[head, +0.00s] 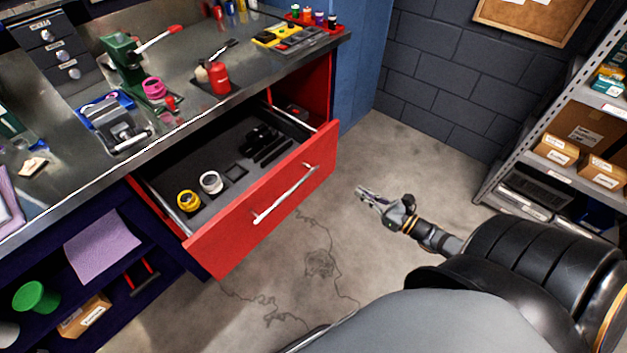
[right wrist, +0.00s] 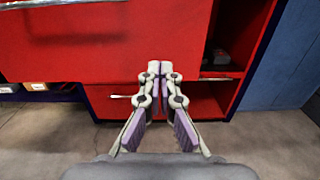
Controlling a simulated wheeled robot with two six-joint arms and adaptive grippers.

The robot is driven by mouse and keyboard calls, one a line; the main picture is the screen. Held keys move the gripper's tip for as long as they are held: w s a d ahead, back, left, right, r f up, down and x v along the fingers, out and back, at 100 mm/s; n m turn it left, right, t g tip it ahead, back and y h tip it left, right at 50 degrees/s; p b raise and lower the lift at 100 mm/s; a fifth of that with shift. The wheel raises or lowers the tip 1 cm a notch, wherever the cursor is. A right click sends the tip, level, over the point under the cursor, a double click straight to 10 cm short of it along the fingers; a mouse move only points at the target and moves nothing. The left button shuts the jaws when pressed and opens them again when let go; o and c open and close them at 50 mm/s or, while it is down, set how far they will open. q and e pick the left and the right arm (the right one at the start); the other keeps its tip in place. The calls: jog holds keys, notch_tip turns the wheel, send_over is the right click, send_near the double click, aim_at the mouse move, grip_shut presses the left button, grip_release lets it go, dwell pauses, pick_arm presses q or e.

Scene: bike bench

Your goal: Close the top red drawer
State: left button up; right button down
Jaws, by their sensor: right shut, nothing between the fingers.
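The top red drawer (head: 262,217) stands pulled out from under the bench in the head view. Its silver bar handle (head: 285,194) runs along the front. Inside the drawer are a yellow ring, a white ring and dark tools in a grey insert. My right gripper (head: 362,192) is shut and empty, to the right of the drawer front and apart from it in the picture. In the right wrist view the shut fingers (right wrist: 160,68) point toward red cabinet surfaces, with a large red panel (right wrist: 100,40) at upper left. My left gripper is not in view.
The metal workbench (head: 185,125) above holds a red bottle, a green vise-like tool and trays. A shelving rack (head: 545,95) stands at right. The concrete floor between is clear.

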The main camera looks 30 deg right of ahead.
jog(key=b+x, duration=0.4)
jog(key=x, duration=1)
jog(key=shift+b, duration=0.35)
jog(key=shift+w+a, duration=0.1)
jog(key=shift+w, duration=0.05)
